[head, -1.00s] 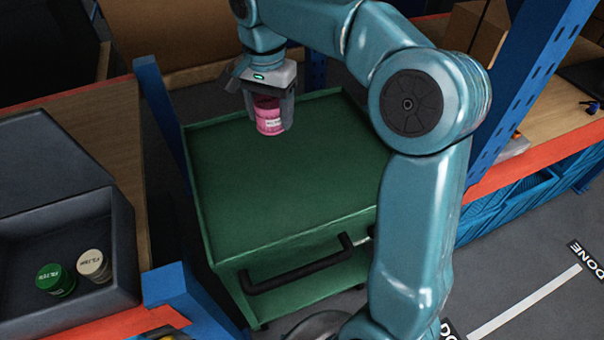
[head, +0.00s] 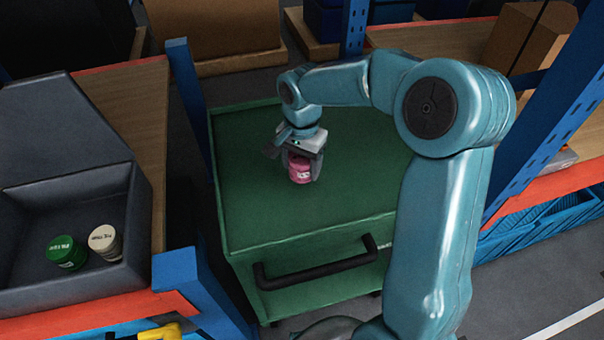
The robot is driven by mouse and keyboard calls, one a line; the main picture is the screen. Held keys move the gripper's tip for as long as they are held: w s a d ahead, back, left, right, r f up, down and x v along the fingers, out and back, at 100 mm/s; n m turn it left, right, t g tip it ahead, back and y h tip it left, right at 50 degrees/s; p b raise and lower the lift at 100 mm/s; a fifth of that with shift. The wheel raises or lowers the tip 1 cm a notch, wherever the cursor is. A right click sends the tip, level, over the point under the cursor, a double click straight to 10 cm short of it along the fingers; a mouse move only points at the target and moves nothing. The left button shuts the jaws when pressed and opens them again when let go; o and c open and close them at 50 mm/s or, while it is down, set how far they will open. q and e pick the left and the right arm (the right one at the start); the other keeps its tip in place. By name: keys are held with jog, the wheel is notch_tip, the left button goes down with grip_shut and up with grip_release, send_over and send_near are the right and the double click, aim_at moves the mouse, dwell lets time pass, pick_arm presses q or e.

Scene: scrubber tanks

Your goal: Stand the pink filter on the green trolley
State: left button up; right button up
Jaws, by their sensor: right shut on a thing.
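The pink filter (head: 300,174) is a small pink cylinder with a white label, upright between the fingers of my right gripper (head: 299,168). My right gripper is shut on it from above. The green trolley (head: 260,212) has a flat top with a low rim and a black handle on its front. The filter is over the middle of the trolley top, at or very close to its surface; I cannot tell whether it touches. My left gripper is not in view.
A dark grey open box (head: 60,215) at the left holds a green filter (head: 66,252) and a white filter (head: 105,242). Blue rack posts (head: 185,110) flank the trolley. The rest of the trolley top is clear.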

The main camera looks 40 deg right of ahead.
aim_at(302, 175)
notch_tip(302, 175, down, 3)
jog(key=shift+s+a+r, duration=0.1)
jog(key=shift+a, duration=0.05)
jog(key=shift+f, duration=0.6)
jog(key=o, duration=1)
jog(key=shift+o, duration=0.2)
